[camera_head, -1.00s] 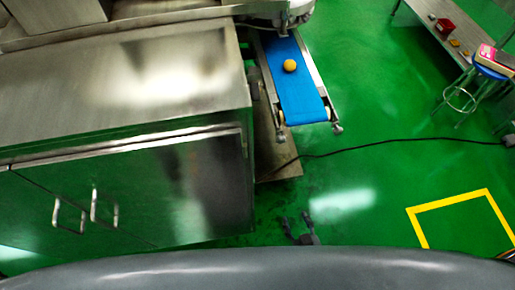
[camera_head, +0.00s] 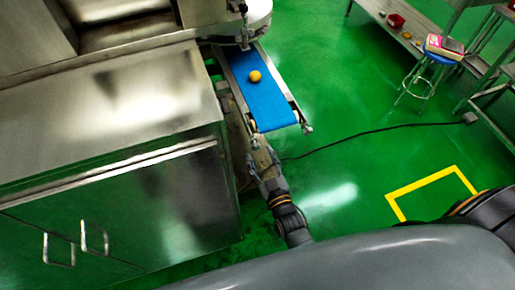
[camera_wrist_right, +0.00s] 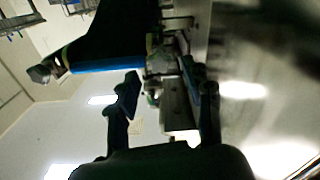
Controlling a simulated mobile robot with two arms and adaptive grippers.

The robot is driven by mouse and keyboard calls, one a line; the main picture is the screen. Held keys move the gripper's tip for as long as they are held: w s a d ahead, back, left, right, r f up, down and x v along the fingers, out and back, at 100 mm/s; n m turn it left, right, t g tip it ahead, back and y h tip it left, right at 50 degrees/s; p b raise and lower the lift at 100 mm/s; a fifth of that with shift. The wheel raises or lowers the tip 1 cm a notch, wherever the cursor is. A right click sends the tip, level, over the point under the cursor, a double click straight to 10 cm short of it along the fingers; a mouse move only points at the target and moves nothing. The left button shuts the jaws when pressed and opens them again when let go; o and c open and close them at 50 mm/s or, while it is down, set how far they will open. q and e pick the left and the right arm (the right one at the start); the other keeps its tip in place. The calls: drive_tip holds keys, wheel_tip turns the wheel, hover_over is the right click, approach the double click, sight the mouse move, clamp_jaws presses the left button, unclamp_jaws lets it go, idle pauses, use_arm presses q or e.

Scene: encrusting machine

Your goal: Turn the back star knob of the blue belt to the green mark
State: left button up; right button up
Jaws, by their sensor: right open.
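The blue belt (camera_head: 265,98) slopes down in the head view, with a yellow-orange ball (camera_head: 254,76) on it. Small knobs sit at its lower corners, one at the right (camera_head: 307,129) and one at the left (camera_head: 255,143). I cannot tell which is the back star knob, and no green mark can be made out. My right gripper (camera_head: 262,165) is open just below the left corner knob. In the right wrist view the open fingers (camera_wrist_right: 160,82) face the belt frame, with a small knob-like part (camera_wrist_right: 152,97) between them, apparently apart from them. The belt's blue edge (camera_wrist_right: 108,65) shows too. My left gripper is out of view.
A steel cabinet (camera_head: 110,110) stands close left of the belt and my right gripper. A black cable (camera_head: 370,131) crosses the green floor. A blue stool (camera_head: 436,58) and a bench (camera_head: 400,35) stand at upper right.

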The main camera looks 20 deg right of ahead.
sight(257, 148)
drive_tip(key=shift+w, duration=1.5)
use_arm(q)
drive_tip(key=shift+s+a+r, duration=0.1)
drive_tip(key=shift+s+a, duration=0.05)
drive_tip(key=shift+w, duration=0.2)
use_arm(e)
drive_tip(key=shift+c, duration=0.2)
clamp_jaws()
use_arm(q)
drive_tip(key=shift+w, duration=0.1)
use_arm(e)
drive_tip(key=shift+m, duration=0.3)
